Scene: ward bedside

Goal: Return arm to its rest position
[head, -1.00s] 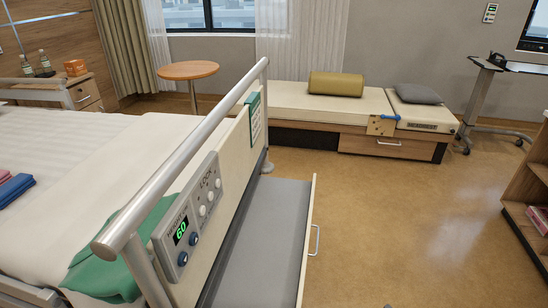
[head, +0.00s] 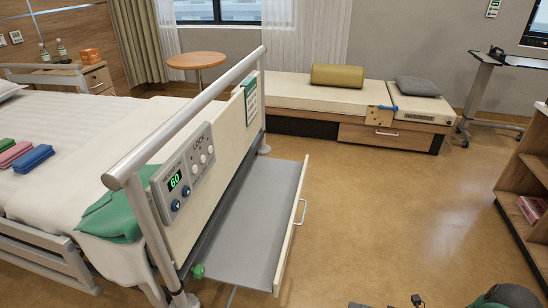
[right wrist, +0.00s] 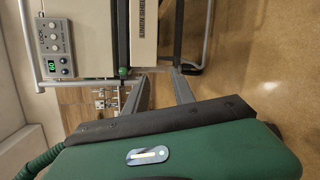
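My right gripper (right wrist: 160,74) is in the right wrist view. Its two grey fingers stand apart with a gap between them, and I see nothing held in it. It points toward the bed's foot end, with the pulled-out linen shelf (head: 258,222) beyond the fingers. In the head view, dark and green parts that look like my right arm show at the bottom right edge, with the fingers not clear there. The shelf is out from the footboard (head: 232,140), and its grey top is bare. My left gripper is not in view.
The bed's control panel (head: 184,172) reads 60, and a green knob (head: 198,271) sits below it. Folded cloths (head: 33,158) lie on the bed. A bookcase (head: 525,180) stands at the right. The floor (head: 400,210) between shelf and bookcase is clear.

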